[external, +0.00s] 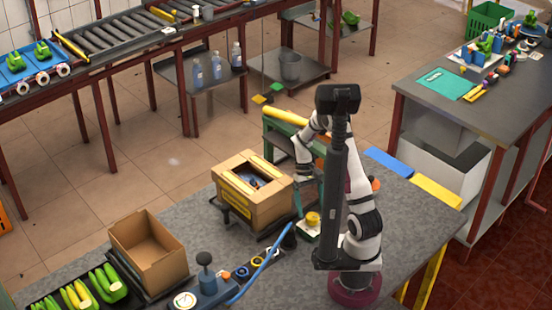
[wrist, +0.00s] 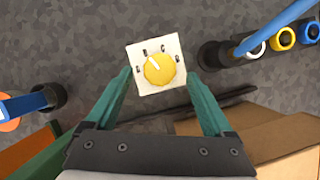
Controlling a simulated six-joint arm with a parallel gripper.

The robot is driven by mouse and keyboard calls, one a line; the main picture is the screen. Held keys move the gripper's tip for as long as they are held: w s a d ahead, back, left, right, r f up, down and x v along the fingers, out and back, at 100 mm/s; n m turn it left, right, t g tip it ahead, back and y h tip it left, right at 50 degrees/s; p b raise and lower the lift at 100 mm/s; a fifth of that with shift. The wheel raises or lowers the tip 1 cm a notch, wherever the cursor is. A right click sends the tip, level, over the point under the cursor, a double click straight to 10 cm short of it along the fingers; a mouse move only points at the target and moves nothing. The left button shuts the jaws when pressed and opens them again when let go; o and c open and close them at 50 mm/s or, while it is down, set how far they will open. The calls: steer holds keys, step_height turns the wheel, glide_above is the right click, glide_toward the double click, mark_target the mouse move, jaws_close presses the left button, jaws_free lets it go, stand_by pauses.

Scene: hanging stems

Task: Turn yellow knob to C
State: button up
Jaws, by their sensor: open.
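The yellow knob (wrist: 159,69) sits on a small white plate (wrist: 136,51) with several dark marks around it, too small to read. A white pointer line on the knob points up and slightly left in the wrist view. The knob also shows in the external view (external: 313,218), on its box on the grey table. My gripper (wrist: 163,80) is open, with one green finger on each side of the knob plate. The fingers look apart from the knob; their height above it is hard to tell.
A cardboard box on a dark stand (external: 253,190) stands left of the knob. A dark post with a blue hose (external: 262,264) is close by. An open box (external: 148,245) and a banana tray (external: 80,295) lie farther left. Bare table lies to the right.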

mark_target(312, 220)
steer(key=shift+x, duration=1.35)
steer(key=c, duration=1.4)
steer(key=shift+o, duration=0.2)
steer(key=m+y, duration=0.2)
steer(key=m, duration=0.2)
steer(key=shift+w+d+m, duration=0.1)
steer(key=shift+m, duration=0.3)
steer(key=m+y, duration=0.1)
steer(key=m, duration=0.3)
steer(key=shift+d+m+y, duration=0.15)
steer(key=shift+m+y, duration=0.25)
